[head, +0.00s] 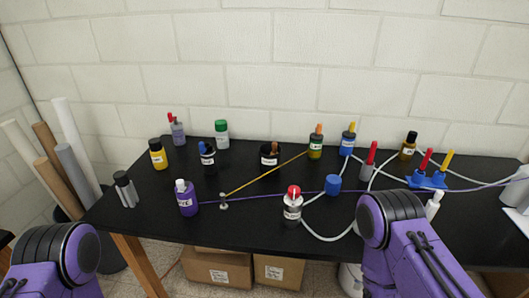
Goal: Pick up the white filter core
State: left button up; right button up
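I cannot tell for sure which thing is the white filter core. A white cylinder (516,190) lies at the right edge of the black table, partly cut off by the picture's edge. A smaller white upright piece with a narrow tip (433,207) stands just right of my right arm, which partly hides the table around it. My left arm shows at the lower left and my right arm at the lower right. Neither gripper's fingers are visible in the head view.
The black table (260,220) holds several bottles, including a purple bottle (187,198) and a red-capped bottle (292,203). A blue holder (426,180) has red and yellow pieces. White tubing (312,229) and purple and yellow cords cross the top. Cardboard boxes (217,269) sit below.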

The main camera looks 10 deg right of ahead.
aim_at(432, 206)
jog(key=z, duration=1.05)
jog(key=k, duration=0.3)
jog(key=z, duration=0.7)
jog(key=i, duration=0.35)
jog(key=u, duration=0.2)
jog(key=k, duration=0.4)
jog(key=z, duration=1.5)
jog(key=i, duration=0.1)
jog(key=u, duration=0.8)
